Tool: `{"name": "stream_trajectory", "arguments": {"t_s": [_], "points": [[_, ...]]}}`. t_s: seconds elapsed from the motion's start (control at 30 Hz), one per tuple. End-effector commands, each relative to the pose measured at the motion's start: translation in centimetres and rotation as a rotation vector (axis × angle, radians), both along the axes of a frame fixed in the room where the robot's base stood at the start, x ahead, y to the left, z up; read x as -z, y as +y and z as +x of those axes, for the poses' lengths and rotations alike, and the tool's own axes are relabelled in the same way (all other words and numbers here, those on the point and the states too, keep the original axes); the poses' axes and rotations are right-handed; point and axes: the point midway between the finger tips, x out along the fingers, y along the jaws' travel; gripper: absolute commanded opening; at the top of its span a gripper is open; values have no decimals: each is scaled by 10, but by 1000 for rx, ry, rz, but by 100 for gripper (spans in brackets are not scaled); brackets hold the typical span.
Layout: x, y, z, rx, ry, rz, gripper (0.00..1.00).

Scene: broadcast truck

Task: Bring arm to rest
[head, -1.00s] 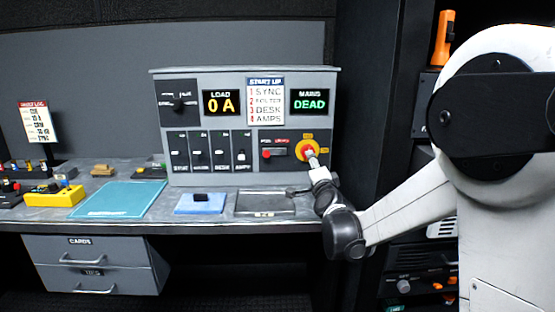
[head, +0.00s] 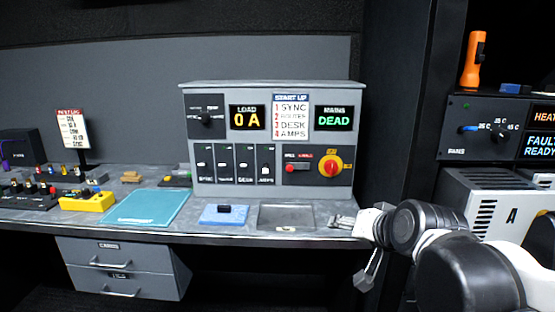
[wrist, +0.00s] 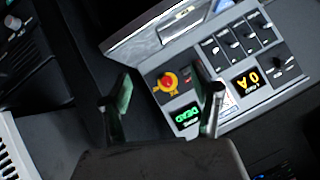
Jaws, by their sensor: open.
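My gripper (head: 357,245) is open and empty, off the front right edge of the desk, to the right of and below the grey power panel (head: 262,93). In the wrist view its two fingers (wrist: 165,105) stand wide apart, with the panel beyond them, rotated in the picture. The panel's red and yellow rotary knob (head: 331,166) is apart from the gripper and also shows in the wrist view (wrist: 168,82). The panel reads LOAD 0 A (head: 247,118) and MAINS DEAD (head: 334,118). My arm is folded at the lower right.
The desk holds a grey tray (head: 309,218), a blue pad (head: 224,215), a teal mat (head: 146,207) and a yellow box (head: 88,201). A rack with an orange flashlight (head: 474,60) and a white louvred unit (head: 492,205) stands at the right, close to my arm.

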Motion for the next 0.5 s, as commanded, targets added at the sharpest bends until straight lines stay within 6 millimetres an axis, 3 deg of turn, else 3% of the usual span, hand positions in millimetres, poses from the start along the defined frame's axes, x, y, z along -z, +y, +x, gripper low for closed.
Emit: {"name": "stream_trajectory", "arguments": {"t_s": [0.03, 0.3, 0.5], "points": [[3, -2, -20, -16, 29, -36, 60], [32, -21, -111, -102, 189, -239, 60], [50, -33, -158, -145, 278, -339, 60]]}}
